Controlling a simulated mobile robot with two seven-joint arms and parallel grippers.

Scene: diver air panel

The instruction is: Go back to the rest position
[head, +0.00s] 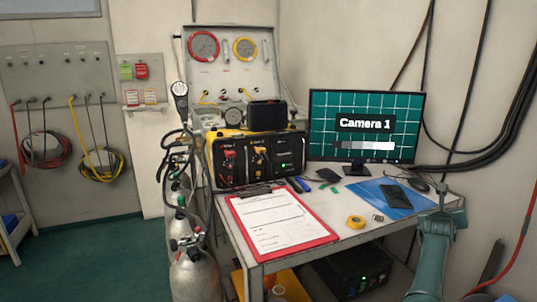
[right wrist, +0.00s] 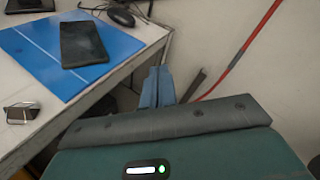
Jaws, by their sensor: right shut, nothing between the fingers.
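My right arm comes up at the lower right of the head view, teal, and its gripper (head: 441,197) is just off the right end of the table (head: 349,236). In the right wrist view, the two blue-grey fingers (right wrist: 157,86) stand side by side, shut with nothing between them. They are beside the table edge, apart from the blue mat (right wrist: 30,50) and the dark phone (right wrist: 82,43) lying on it. My left gripper is not in view.
The table holds a clipboard (head: 279,222), yellow tape roll (head: 355,222), monitor (head: 367,127) and black-and-yellow panel box (head: 256,157). Gas cylinders (head: 194,274) stand at its left. A red hose (right wrist: 240,52) runs along the wall near my right gripper. Open floor (head: 95,255) lies at left.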

